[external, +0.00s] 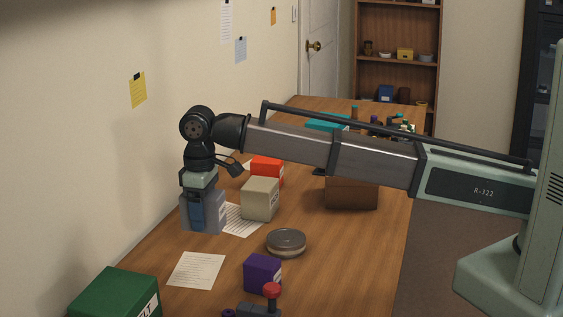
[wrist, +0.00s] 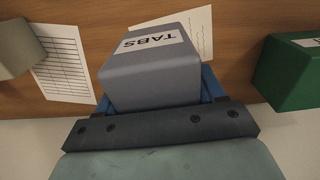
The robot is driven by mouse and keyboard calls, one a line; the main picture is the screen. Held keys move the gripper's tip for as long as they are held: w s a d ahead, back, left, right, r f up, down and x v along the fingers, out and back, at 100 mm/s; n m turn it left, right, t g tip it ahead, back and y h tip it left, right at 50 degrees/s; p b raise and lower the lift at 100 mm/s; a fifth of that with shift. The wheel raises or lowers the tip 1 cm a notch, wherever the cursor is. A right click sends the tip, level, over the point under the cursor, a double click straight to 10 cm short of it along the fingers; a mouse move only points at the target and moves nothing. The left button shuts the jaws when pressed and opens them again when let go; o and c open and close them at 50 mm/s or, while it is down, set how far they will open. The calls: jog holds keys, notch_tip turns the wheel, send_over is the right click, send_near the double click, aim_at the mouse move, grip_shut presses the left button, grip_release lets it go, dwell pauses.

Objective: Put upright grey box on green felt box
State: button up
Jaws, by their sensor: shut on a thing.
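The grey box (external: 214,216) is at the left side of the table, close to the wall, between the blue fingers of my gripper (external: 197,211). In the wrist view the grey box (wrist: 150,70) shows a white label reading "TABS", with a blue finger of my gripper (wrist: 158,95) on each side. My gripper is shut on it from above. I cannot tell whether its base touches the table. The green felt box (external: 112,295) is at the bottom left, partly cut off, its label ending in "LT". In the wrist view the green felt box (wrist: 285,72) is at the right, apart from the grey box.
A beige box (external: 260,199) stands just right of the grey box, with a red box (external: 267,170) behind. A paper sheet (external: 196,270) lies between the grey and green boxes. A round tin (external: 286,241) and purple box (external: 262,273) stand to the right. The wall is close on the left.

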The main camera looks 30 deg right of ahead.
jog(key=s+a+r+n, duration=0.1)
jog(key=s+a+r, duration=0.2)
jog(key=s+a, duration=0.55)
jog(key=s+a+r+n, duration=0.2)
jog(key=s+a+r, duration=0.2)
jog(key=s+a, duration=0.45)
notch_tip(320, 180, up, 3)
jog(key=m, duration=0.2)
send_over(112, 291)
jog(key=shift+s+f+m, duration=0.1)
jog(key=shift+f+m, duration=0.4)
jog(key=shift+f, duration=2.05)
jog(key=shift+f+m, duration=0.5)
jog(key=shift+f, duration=2)
jog(key=shift+f, duration=0.1)
jog(key=o, duration=1.2)
